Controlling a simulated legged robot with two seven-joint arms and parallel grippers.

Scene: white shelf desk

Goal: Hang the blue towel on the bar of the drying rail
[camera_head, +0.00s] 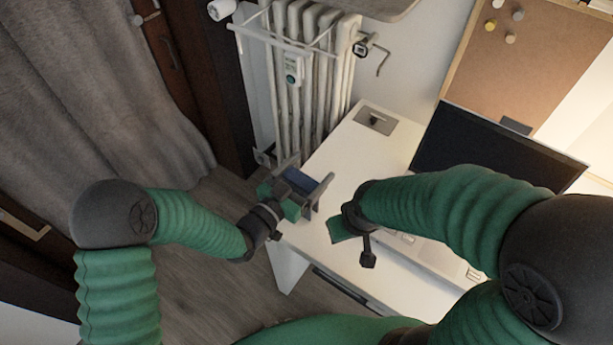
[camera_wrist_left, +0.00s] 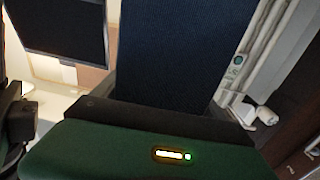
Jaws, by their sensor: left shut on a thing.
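The blue towel (camera_head: 299,179) shows in the head view as a small dark blue patch between the fingers of my left gripper (camera_head: 307,181). That gripper is shut on it, above the near left corner of the white desk. In the left wrist view the towel (camera_wrist_left: 184,48) fills the upper middle, dark blue and ribbed. The drying rail (camera_head: 282,43) is a white wire frame at the front of the radiator, beyond and above the gripper. The towel is apart from it. My right gripper (camera_head: 357,238) is over the desk; its finger opening is not clear.
The white desk (camera_head: 345,160) carries a dark monitor (camera_head: 470,150) and a keyboard at right. The white radiator (camera_head: 315,85) stands at the wall, with a valve knob (camera_head: 221,9) at its upper left. A grey curtain (camera_head: 95,85) hangs at left.

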